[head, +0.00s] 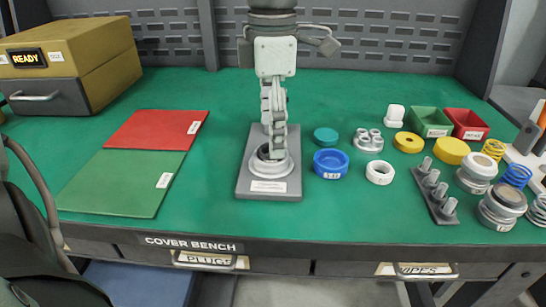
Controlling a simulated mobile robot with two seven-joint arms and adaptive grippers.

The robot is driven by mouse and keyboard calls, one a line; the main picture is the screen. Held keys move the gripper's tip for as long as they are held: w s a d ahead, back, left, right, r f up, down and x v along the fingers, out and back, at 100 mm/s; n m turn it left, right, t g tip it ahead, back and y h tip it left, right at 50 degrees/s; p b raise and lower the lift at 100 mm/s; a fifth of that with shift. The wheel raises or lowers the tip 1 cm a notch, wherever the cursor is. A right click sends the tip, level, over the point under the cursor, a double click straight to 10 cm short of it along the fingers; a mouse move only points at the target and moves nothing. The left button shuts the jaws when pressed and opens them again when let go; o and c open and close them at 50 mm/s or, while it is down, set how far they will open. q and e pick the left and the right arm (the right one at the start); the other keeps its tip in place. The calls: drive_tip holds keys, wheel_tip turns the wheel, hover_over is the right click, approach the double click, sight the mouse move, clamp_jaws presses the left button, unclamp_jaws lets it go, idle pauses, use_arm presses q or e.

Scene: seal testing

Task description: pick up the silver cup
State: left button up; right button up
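Two short, silver-grey round pieces stand at the right end of the green bench. The nearer silver piece (501,208) has a ribbed side and a small label, and the farther silver piece (476,173) has a pale top. A third silver-grey round piece (270,170) sits on a grey base plate (268,193) under a jointed metal press (274,90). I cannot tell which one is the silver cup. Neither gripper's fingertips show. A dark curved part, perhaps of my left arm, fills the lower left corner, away from these pieces.
Blue and yellow springs (516,176), a row of grey pegs (434,193), yellow discs (452,150), and green (429,121) and red bins (467,124) crowd the right. Red (155,129) and green mats (118,184) lie bare at left. A box marked READY (105,58) stands behind.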

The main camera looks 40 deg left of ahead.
use_arm(q)
wheel_tip(320, 180, down, 4)
drive_tip(key=shift+a+r, duration=0.1)
drive_tip(key=shift+a, duration=0.05)
drive_tip(key=shift+f, duration=0.25)
drive_tip(key=shift+w, duration=0.1)
drive_tip(key=c, duration=1.2)
drive_tip(key=shift+c, duration=0.2)
use_arm(e)
drive_tip(key=shift+w+f, duration=0.4)
drive_tip(key=shift+f, duration=0.05)
use_arm(q)
drive_tip(key=shift+r, duration=0.1)
wheel_tip(320, 180, up, 18)
drive_tip(key=shift+p, duration=0.4)
use_arm(e)
drive_tip(key=shift+s+a+f, duration=0.1)
drive_tip(key=shift+s+f, duration=0.1)
drive_tip(key=shift+f, duration=0.55)
